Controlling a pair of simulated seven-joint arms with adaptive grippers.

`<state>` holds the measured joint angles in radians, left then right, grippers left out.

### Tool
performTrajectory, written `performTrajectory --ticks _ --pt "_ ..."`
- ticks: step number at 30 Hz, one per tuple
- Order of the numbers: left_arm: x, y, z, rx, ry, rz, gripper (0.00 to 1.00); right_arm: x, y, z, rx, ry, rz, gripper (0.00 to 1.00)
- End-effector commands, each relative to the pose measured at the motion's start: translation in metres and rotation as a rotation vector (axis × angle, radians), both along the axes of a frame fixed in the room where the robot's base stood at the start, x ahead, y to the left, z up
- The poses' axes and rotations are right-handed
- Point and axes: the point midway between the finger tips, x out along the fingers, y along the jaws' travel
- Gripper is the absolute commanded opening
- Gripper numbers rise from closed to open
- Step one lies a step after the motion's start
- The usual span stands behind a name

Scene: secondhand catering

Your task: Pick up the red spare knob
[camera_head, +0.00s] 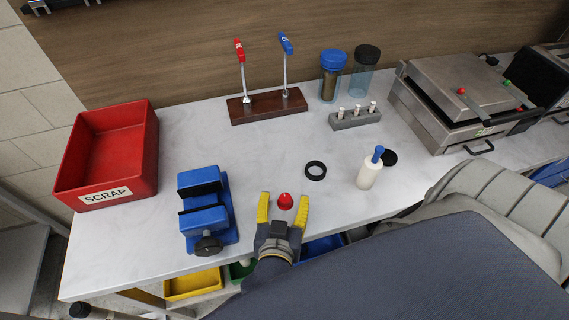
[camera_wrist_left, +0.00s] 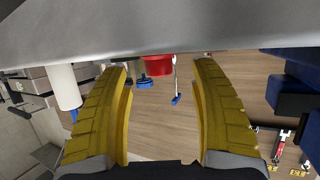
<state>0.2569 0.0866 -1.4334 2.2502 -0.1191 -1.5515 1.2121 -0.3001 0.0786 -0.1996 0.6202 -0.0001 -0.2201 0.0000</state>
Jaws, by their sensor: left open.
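The red spare knob (camera_head: 285,201) is a small round red piece standing on the grey-white worktop near its front edge. My left gripper (camera_head: 284,207) is open, low over the worktop, with one yellow finger on each side of the knob. The knob sits between the fingertips with a visible gap on both sides. In the left wrist view, which looks upside down, the knob (camera_wrist_left: 158,65) shows between the two yellow fingers, close to the worktop at the top. My right gripper is not in view.
A blue vise (camera_head: 207,215) stands left of my gripper. A black ring (camera_head: 316,171) and a white bottle with a blue tip (camera_head: 369,173) stand to the right. Behind are a two-lever stand (camera_head: 268,107) and a grey block (camera_head: 355,119). A red scrap bin (camera_head: 107,157) is far left.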

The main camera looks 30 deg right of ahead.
Motion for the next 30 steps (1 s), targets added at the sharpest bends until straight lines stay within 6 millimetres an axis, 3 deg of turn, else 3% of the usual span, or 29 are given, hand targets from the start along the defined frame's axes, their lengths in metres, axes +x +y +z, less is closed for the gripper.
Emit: performTrajectory --ticks 9,20,30 --pt "0.015 -0.012 -0.007 0.000 0.000 -0.001 0.63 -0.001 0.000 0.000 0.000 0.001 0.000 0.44" --pt "0.016 -0.013 -0.008 0.000 0.000 -0.001 0.63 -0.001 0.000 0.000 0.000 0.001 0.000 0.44" --pt "0.016 -0.013 -0.008 0.000 0.000 -0.001 0.24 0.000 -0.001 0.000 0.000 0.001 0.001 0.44"
